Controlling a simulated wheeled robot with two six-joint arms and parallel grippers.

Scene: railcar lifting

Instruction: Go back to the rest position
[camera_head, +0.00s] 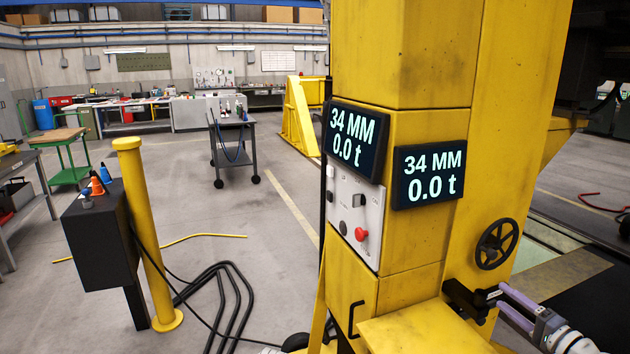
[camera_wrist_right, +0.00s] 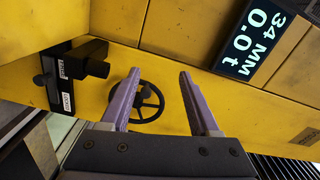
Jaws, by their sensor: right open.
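My right gripper (camera_head: 500,298) comes in from the lower right in the head view. Its two purple fingers are apart, with nothing between them, in the right wrist view (camera_wrist_right: 159,75). It is in front of the yellow lifting column (camera_head: 410,250), near a black bracket (camera_head: 467,300) and below a black handwheel (camera_head: 496,244). In the right wrist view the handwheel (camera_wrist_right: 150,102) shows beyond the fingers and the bracket (camera_wrist_right: 72,72) lies to the left. Whether a finger touches the column cannot be told. My left gripper is not in view.
Two displays (camera_head: 357,140) on the column read 34 MM and 0.0 t. Below is a control panel (camera_head: 354,216) with a red button. A yellow post (camera_head: 146,235) with a black box (camera_head: 98,240) stands left. Black cables lie on the floor; open floor (camera_head: 240,215) lies between.

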